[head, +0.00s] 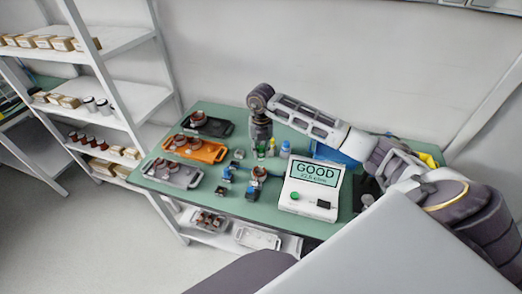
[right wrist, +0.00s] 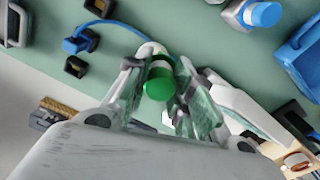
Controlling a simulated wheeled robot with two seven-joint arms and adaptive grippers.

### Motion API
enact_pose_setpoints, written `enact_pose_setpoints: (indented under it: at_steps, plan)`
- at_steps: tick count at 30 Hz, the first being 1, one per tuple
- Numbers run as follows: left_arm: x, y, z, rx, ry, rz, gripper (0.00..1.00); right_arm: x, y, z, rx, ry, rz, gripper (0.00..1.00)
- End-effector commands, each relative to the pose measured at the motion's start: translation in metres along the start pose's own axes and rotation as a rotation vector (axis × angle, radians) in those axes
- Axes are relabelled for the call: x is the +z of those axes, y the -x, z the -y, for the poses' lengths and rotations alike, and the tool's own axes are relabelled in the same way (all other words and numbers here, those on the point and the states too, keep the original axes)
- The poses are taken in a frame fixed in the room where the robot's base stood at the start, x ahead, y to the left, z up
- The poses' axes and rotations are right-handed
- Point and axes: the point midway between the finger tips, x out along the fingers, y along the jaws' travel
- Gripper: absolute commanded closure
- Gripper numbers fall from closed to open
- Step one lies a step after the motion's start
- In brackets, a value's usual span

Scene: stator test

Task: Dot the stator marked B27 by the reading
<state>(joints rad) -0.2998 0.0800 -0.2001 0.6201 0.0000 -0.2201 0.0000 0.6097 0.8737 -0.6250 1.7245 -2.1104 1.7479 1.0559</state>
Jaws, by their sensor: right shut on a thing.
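The tester (head: 312,190) stands at the front right of the green table. Its screen reads GOOD, with a smaller line below that is too small to read surely. A copper stator (head: 260,173) sits beside it, near the blue clamps (head: 227,174); I cannot read a B27 mark on any stator. My right gripper (head: 261,145) is shut on a green-capped dotting bottle (right wrist: 158,85), over the table's back middle. In the right wrist view the bottle is between the fingers (right wrist: 160,92), cap towards the camera. My left gripper is out of view.
A dark tray (head: 225,130), an orange tray (head: 216,155) and a grey tray (head: 192,181) hold stators at the left. A blue bin (head: 325,153) is behind the tester.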

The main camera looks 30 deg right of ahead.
Motion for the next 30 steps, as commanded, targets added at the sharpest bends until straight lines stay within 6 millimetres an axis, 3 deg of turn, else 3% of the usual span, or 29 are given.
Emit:
enact_pose_setpoints:
  at_steps: [16,30]
  plan:
    - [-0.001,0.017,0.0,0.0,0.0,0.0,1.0,0.0,0.028,0.0,0.001,0.0,0.0,0.98]
    - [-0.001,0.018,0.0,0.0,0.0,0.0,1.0,0.0,0.029,0.0,0.0,0.0,0.0,0.98]
